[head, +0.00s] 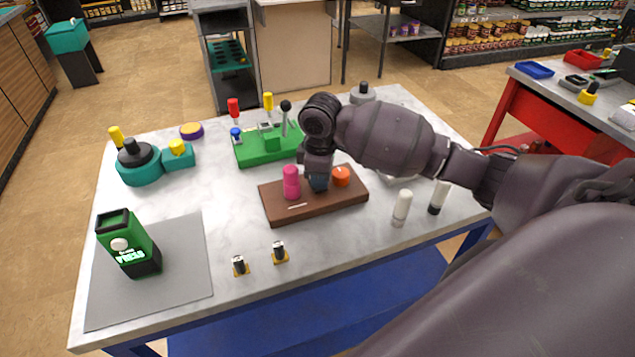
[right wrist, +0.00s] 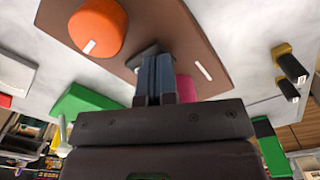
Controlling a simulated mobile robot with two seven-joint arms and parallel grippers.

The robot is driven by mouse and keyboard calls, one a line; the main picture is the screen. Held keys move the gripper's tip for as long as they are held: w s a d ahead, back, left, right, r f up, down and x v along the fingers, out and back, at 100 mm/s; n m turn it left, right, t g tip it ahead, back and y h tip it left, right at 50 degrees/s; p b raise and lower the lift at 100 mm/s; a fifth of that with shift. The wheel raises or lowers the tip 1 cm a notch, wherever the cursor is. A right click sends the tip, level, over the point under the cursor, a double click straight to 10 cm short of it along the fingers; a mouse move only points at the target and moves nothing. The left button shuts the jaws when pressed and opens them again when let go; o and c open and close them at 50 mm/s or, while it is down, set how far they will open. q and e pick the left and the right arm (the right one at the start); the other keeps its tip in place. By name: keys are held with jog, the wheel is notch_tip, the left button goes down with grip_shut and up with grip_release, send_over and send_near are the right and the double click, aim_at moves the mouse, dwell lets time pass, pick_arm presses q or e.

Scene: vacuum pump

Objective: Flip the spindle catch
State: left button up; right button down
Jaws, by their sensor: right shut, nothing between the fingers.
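A brown board (head: 330,207) lies on the marble-topped table and carries a pink upright cylinder (head: 291,183) and an orange round knob (head: 341,176). My right gripper (head: 319,184) points down over the board between these two. Its blue fingers are shut with nothing between them. In the right wrist view the fingertips (right wrist: 155,68) are at a small grey part (right wrist: 148,50) on the board, mostly hidden behind them. I cannot tell whether they touch it. The orange knob (right wrist: 97,28) has a white mark. No part is labelled as the spindle catch. My left gripper is out of view.
A green base (head: 255,152) with levers stands behind the board. Teal parts (head: 140,172) stand at the back left. A green and black box (head: 128,243) rests on a grey mat (head: 190,285). White-topped cylinders (head: 401,205) stand right of the board.

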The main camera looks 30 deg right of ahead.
jog(key=shift+f, duration=0.25)
jog(key=shift+f, duration=0.35)
dwell(0.4)
jog(key=shift+r+p, duration=0.6)
notch_tip(320, 180, up, 2)
jog(key=p, duration=0.2)
jog(key=shift+r+p, duration=0.15)
jog(key=shift+p, duration=0.25)
jog(key=shift+r+p, duration=0.75)
jog(key=shift+p, duration=0.35)
jog(key=shift+r+p, duration=0.55)
jog(key=shift+r, duration=0.5)
